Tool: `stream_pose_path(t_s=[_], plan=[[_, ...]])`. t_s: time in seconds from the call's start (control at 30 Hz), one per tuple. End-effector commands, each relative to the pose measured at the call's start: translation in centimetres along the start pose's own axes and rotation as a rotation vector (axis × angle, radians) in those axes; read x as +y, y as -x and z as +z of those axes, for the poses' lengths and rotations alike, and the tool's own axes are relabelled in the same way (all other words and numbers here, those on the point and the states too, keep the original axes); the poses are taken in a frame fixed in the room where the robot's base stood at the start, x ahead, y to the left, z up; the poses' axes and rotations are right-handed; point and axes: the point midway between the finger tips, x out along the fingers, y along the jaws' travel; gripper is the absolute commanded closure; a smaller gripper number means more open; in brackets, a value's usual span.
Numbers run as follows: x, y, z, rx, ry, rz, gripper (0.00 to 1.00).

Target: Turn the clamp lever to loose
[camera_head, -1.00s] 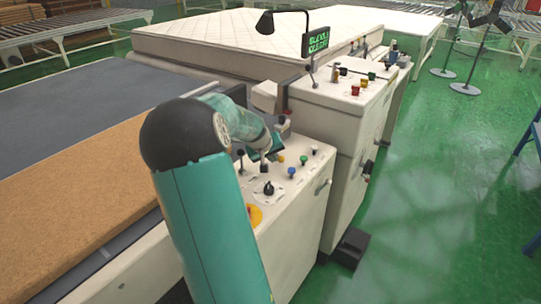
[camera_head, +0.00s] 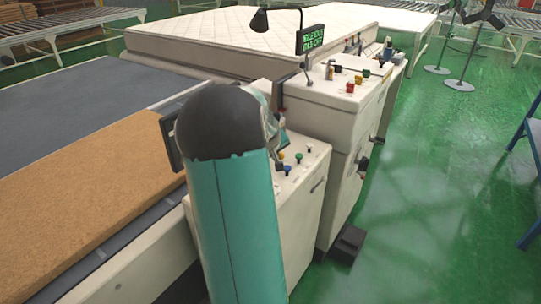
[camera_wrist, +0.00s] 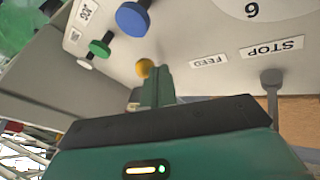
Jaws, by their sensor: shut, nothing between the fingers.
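My gripper shows in the wrist view (camera_wrist: 156,88) with its teal fingers together and nothing between them. The fingers point at a panel of knobs, with the tips near a yellow knob (camera_wrist: 144,67); whether they touch it I cannot tell. A grey lever (camera_wrist: 271,90) stands to the right of the fingers, close to the STOP label. I see no label naming a clamp lever, so I cannot tell whether this is it. In the head view my arm hides most of my gripper and part of the console (camera_head: 300,225).
Blue (camera_wrist: 133,19) and green (camera_wrist: 99,48) knobs stand left of my fingers. A taller control cabinet (camera_head: 345,120) with colored buttons and a lit sign (camera_head: 311,39) is behind the console. A white mattress (camera_head: 235,42) lies behind.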

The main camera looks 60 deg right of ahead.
Motion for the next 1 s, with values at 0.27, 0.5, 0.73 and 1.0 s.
stream_pose_path(t_s=[0.27, 0.5, 0.73, 1.0], plan=[[1.4, -0.3, 0.7, 0.051, 0.102, -0.049, 1.0], [2.0, -0.6, 0.8, 0.058, 0.122, -0.057, 1.0], [3.0, -1.0, 0.9, 0.058, 0.121, -0.057, 1.0], [4.2, -1.5, 1.3, 0.08, 0.165, -0.079, 1.0]])
